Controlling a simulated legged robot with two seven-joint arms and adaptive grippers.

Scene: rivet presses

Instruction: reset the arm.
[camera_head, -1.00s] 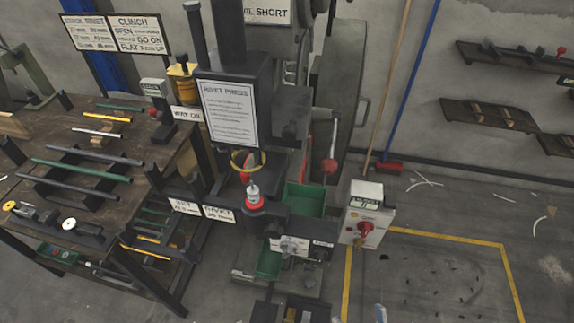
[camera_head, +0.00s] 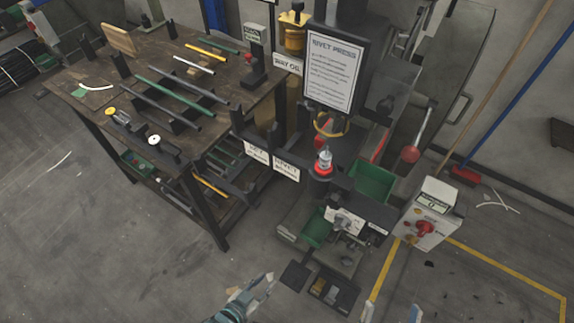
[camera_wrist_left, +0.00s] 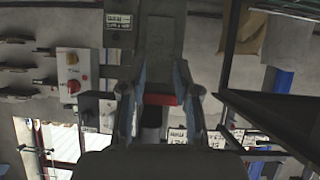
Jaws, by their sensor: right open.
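My left gripper (camera_head: 252,286) shows at the bottom middle of the head view, over the grey floor in front of the press. In the left wrist view its two fingers (camera_wrist_left: 160,82) stand apart, with nothing held between them. My right gripper (camera_head: 391,315) shows only as two separate fingertips at the bottom edge of the head view, right of the left gripper. It is open; the rest of it is cut off. The rivet press (camera_head: 335,68) stands ahead of both grippers, apart from them.
A workbench (camera_head: 95,105) with several coloured rods stands at the left. A green bin (camera_head: 372,180) and a control box with a red knob (camera_head: 428,213) are by the press. A low dark tray (camera_head: 333,290) lies between the grippers.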

